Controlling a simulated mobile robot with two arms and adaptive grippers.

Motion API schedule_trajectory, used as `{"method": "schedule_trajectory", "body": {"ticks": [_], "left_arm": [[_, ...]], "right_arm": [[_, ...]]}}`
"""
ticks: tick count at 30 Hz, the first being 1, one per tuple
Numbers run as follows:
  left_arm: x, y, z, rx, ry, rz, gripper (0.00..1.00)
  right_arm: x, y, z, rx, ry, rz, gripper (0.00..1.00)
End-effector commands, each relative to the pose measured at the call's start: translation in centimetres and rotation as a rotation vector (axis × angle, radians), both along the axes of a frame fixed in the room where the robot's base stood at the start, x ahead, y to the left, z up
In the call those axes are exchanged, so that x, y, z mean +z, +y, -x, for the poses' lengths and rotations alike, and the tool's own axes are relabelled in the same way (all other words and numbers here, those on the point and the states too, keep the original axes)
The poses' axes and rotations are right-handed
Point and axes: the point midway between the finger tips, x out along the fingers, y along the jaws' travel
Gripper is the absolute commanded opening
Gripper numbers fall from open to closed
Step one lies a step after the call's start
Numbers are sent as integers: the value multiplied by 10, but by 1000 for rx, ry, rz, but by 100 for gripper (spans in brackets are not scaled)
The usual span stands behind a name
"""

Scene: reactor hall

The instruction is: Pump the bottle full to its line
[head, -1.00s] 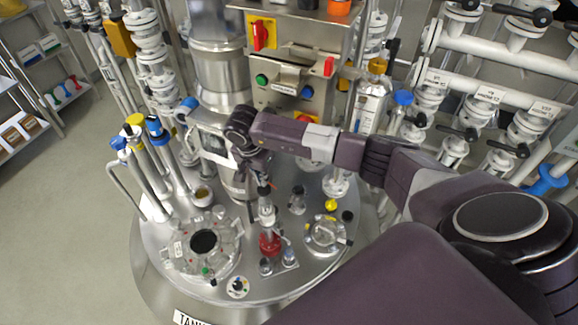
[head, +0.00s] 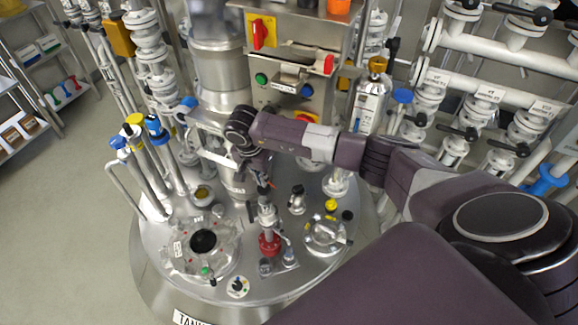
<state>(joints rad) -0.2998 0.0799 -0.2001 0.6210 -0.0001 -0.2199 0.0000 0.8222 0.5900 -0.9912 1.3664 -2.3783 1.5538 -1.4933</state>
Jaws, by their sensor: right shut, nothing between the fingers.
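A small upright pump-like fitting (head: 267,216) with a red collar (head: 269,243) stands on the round steel tank lid. My right gripper (head: 263,186) is shut and empty, pointing down just above the top of this fitting. I cannot tell whether the fingertips touch it. A small clear container (head: 287,256) stands beside the red collar; its level and any line are too small to read. My left gripper is not in view.
The tank lid (head: 170,250) carries a round port (head: 203,241), a clamped sight glass (head: 325,234) and a small dial (head: 238,287). A control box (head: 285,85) stands behind my gripper. Pipes with valves crowd the right; shelves stand left, with clear floor (head: 70,230) between.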

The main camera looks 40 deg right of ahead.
Motion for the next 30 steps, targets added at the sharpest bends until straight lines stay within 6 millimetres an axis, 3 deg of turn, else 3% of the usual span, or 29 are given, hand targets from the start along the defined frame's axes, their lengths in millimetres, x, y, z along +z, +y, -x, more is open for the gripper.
{"method": "schedule_trajectory", "body": {"ticks": [14, 30], "left_arm": [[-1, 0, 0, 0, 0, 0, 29], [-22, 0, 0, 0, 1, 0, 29]], "right_arm": [[-2, 0, 0, 0, 0, 0, 0], [-23, 0, 0, 0, 0, 0, 0]]}}
